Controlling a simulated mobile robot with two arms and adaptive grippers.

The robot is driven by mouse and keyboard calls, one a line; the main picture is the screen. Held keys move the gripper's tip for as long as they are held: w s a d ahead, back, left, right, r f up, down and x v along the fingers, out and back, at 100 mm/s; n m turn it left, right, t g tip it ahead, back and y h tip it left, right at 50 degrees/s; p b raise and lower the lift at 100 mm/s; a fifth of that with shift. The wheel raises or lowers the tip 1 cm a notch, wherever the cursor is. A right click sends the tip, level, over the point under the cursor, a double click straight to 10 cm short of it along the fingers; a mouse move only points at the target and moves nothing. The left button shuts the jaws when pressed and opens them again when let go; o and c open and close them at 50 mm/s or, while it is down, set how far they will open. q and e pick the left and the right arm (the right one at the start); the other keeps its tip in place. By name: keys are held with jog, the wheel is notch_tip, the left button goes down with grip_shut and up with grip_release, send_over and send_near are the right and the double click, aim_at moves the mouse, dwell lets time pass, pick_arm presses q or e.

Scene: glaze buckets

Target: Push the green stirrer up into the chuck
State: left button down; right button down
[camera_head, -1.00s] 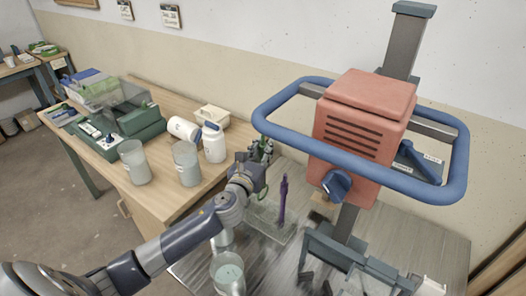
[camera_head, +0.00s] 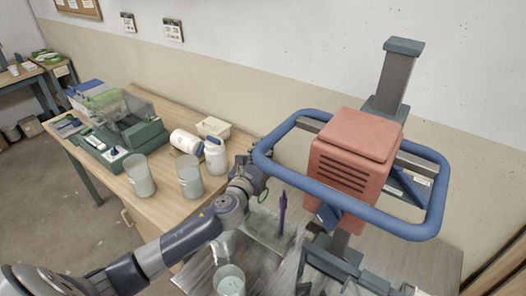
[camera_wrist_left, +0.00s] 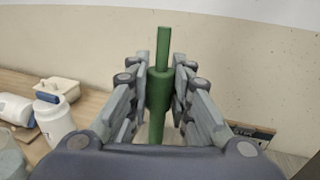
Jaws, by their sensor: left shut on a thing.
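My left gripper (camera_wrist_left: 160,95) is shut on the green stirrer (camera_wrist_left: 158,88), gripping its thicker collar. The thin green shaft stands upright above and below the fingers in the left wrist view. The stirrer's upper end is largely hidden there. I cannot make out the chuck; the housing and blue guard ring (camera_head: 275,165) cover that area. My right gripper is not in view.
A purple stirrer (camera_head: 283,212) stands upright in a clear holder right of my gripper. A bucket (camera_head: 229,280) is in front. Buckets (camera_head: 190,178), white bottles (camera_head: 215,157) and a green-grey case (camera_head: 135,135) occupy the wooden bench. A blue knob (camera_head: 327,215) is on the mixer head.

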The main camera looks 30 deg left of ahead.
pick_arm(q)
jog(key=shift+r+p, duration=0.5)
jog(key=shift+r, duration=0.25)
